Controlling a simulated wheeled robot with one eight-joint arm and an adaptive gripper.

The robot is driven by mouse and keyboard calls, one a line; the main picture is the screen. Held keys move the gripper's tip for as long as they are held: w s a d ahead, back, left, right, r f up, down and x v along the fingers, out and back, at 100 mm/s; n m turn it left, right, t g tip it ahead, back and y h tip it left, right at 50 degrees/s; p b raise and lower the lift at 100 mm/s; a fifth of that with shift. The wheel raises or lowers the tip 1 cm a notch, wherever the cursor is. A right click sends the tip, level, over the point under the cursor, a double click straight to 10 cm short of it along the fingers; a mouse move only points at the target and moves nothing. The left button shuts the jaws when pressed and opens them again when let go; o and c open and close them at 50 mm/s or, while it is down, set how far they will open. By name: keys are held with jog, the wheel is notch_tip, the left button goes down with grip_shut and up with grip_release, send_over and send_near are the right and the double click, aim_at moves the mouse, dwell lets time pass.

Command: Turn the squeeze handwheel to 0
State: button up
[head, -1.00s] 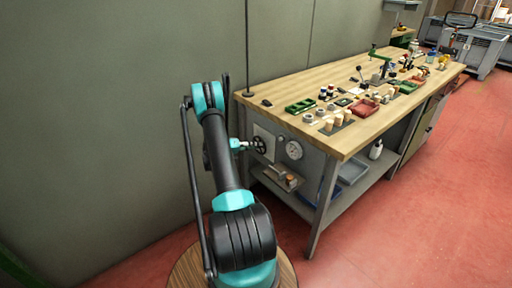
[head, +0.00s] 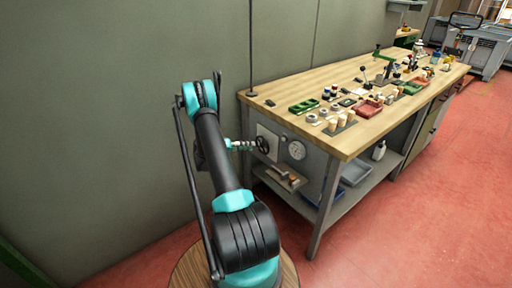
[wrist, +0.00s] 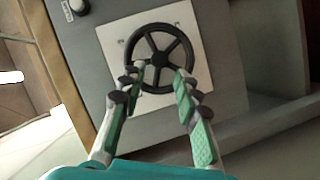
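The squeeze handwheel (wrist: 159,58) is a black spoked wheel on a white plate (wrist: 193,18) on the side of the workbench. It also shows in the head view as a small dark wheel (head: 263,144). My gripper (wrist: 159,80) is open, its two fingers spread at the near part of the wheel. The fingertips overlap the lower rim in the wrist view; I cannot tell whether they touch it. In the head view my gripper (head: 246,145) points right at the wheel.
The wooden workbench (head: 357,151) carries red and green trays, corks and tools. A small shelf with a cork-coloured item (head: 287,178) is below the wheel. A grey wall stands behind my arm.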

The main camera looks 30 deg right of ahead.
jog(key=v, duration=0.6)
dwell(0.4)
